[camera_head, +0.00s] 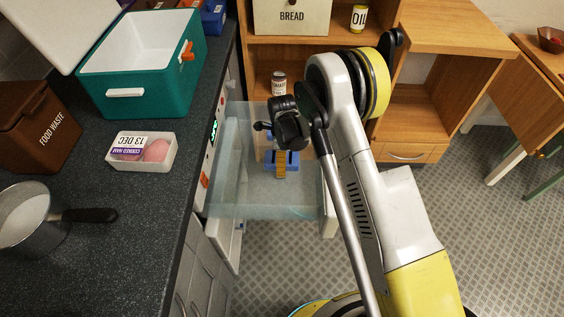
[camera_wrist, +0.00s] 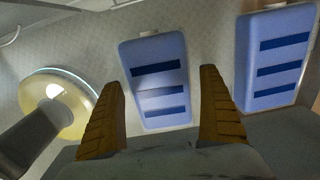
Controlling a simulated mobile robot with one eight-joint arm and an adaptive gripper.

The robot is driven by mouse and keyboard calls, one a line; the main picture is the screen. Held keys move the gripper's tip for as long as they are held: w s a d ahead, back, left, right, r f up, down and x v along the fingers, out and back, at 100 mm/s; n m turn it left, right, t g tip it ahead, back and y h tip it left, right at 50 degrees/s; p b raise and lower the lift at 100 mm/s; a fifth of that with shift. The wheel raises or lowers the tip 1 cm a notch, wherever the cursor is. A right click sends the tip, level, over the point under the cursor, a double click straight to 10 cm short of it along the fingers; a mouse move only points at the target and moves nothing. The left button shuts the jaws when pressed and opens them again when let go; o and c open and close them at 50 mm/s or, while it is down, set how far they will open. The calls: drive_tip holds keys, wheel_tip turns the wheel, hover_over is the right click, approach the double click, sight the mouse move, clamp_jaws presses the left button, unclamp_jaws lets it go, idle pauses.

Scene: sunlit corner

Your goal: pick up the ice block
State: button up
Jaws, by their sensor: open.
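Two light-blue ice blocks with dark-blue stripes show in the wrist view. One ice block (camera_wrist: 154,52) is near the middle, with its lower part between my gripper's fingers. The other ice block (camera_wrist: 271,58) is at the right, outside the right finger. My gripper (camera_wrist: 160,82) is open, with ribbed yellow fingers on either side of the middle block and gaps visible. In the head view my gripper (camera_head: 280,163) points down over blue (camera_head: 294,160) in the pulled-out clear drawer (camera_head: 240,200). My gripper partly hides the blue there, and contact cannot be told.
A dark counter (camera_head: 130,215) runs along the left, holding a teal cooler (camera_head: 150,95), a brown food waste bin (camera_head: 40,130), a ham box (camera_head: 142,152) and a pot (camera_head: 30,220). A wooden shelf (camera_head: 410,115) stands behind the drawer. Open floor lies at the right.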

drive_tip(key=c, duration=1.5)
drive_tip(key=shift+r, duration=0.1)
